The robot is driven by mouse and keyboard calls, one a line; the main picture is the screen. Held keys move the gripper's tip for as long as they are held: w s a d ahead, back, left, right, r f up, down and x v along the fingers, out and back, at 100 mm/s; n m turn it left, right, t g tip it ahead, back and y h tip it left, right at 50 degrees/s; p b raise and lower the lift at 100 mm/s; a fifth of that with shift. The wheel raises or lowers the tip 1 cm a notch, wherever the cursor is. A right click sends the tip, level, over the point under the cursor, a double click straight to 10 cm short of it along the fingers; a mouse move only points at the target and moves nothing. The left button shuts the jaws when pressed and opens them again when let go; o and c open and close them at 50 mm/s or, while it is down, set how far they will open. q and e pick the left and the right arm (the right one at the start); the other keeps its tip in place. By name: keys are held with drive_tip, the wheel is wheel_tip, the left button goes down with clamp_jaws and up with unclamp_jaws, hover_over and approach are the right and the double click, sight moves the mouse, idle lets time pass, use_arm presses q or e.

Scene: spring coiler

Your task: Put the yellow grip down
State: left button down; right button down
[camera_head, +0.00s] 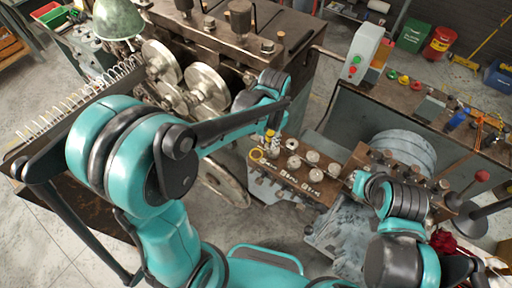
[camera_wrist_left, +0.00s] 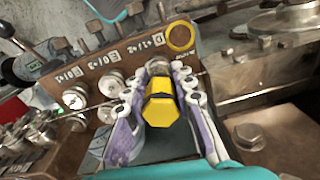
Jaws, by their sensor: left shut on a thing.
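The yellow grip (camera_wrist_left: 160,105) is a short, faceted yellow piece between the fingers of my left gripper (camera_wrist_left: 161,78) in the left wrist view. The fingers have white joints and purple pads, and they are shut on it from both sides. In the head view, my left gripper (camera_head: 271,139) is small, with the yellow grip (camera_head: 270,133) at its tip, at the left end of a brown plate with rollers (camera_head: 295,172). I cannot tell whether the grip touches the plate. My right arm shows at the right, but I cannot make out its gripper.
A yellow ring (camera_wrist_left: 181,37) lies on the labelled plate edge beside the grip; it also shows in the head view (camera_head: 257,155). Bolts and rollers (camera_wrist_left: 75,97) crowd the plate. A heavy machine with large wheels (camera_head: 207,87) stands behind left. A control box (camera_head: 361,53) stands behind right.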

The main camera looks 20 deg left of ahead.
use_arm(q)
drive_tip(key=a+f, duration=0.2)
drive_tip(key=a, duration=0.2)
drive_tip(key=shift+a+f, duration=0.15)
drive_tip(key=shift+f, duration=0.25)
drive_tip(key=shift+a+f, duration=0.1)
drive_tip(key=shift+f, duration=0.05)
wheel_tip(320, 180, down, 3)
drive_tip(key=shift+s+f, duration=0.1)
drive_tip(key=shift+f, duration=0.35)
use_arm(e)
drive_tip(key=shift+w+f, duration=0.25)
drive_tip(key=shift+f, duration=0.05)
drive_tip(key=shift+s, duration=0.1)
use_arm(q)
drive_tip(key=shift+f+b, duration=0.1)
drive_tip(key=shift+b, duration=0.3)
drive_tip(key=c, duration=1.3)
unclamp_jaws()
use_arm(e)
drive_tip(key=shift+f, duration=0.15)
